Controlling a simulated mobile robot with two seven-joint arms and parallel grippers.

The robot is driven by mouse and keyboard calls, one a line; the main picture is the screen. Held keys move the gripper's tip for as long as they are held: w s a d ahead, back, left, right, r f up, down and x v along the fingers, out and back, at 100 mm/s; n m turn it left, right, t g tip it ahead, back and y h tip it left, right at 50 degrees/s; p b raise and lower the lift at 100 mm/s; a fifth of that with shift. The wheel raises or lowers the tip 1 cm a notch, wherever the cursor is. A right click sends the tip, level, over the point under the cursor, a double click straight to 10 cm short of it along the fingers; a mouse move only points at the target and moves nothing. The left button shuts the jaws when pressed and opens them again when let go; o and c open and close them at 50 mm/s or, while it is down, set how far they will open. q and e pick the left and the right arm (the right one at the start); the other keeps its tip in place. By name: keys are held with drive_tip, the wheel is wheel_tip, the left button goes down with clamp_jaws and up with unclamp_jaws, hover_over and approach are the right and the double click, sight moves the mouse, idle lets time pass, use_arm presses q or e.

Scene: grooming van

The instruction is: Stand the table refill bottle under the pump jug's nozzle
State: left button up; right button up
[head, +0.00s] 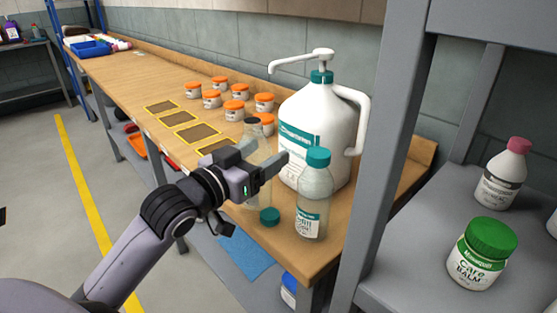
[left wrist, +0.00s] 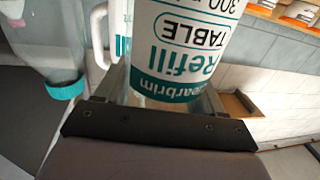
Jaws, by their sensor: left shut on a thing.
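The white pump jug (head: 318,125) stands on the bench with its teal collar and its nozzle (head: 283,67) pointing left. My left gripper (head: 268,168) is shut on a clear bottle (head: 259,138). In the left wrist view its label (left wrist: 190,45) reads "Refill TABLE", upside down. The bottle is upright, left of the jug, its dark top below and slightly left of the nozzle tip. The gripper hides its middle; I cannot tell whether its base touches the bench. My right gripper is not in view.
A similar teal-capped bottle (head: 314,200) stands in front of the jug, close right of my gripper. A loose teal cap (head: 270,216) lies near the bench's front edge. Several orange-lidded jars (head: 235,110) stand behind left. A grey shelf post (head: 388,150) rises at right.

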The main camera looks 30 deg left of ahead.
use_arm(q)
drive_tip(key=w, duration=0.2)
drive_tip(key=w+d, duration=0.1)
drive_tip(key=w, duration=0.1)
drive_tip(key=shift+w, duration=0.4)
drive_tip(key=shift+w+f, duration=0.1)
drive_tip(key=shift+f, duration=1.7)
drive_tip(key=o, duration=1)
drive_tip(key=shift+f, duration=0.15)
